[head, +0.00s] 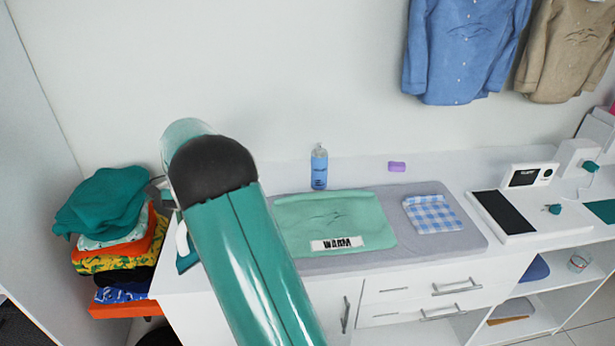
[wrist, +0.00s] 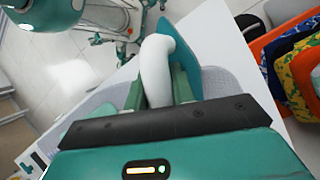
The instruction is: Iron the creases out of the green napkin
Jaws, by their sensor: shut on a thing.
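The light green napkin (head: 300,215) lies flat on the grey ironing mat (head: 462,238), with dark crease lines near its middle. A label reading "WARM" (head: 338,244) is at its front edge. My gripper (wrist: 158,92) is shut on the white handle of a teal iron (wrist: 190,48) in the wrist view. In the head view the iron (head: 182,240) shows only in part, left of the mat near the counter's left end. I cannot tell whether the iron touches the counter.
A blue checked cloth (head: 433,214) lies on the mat's right part. A white panel device (head: 505,212) is at right.

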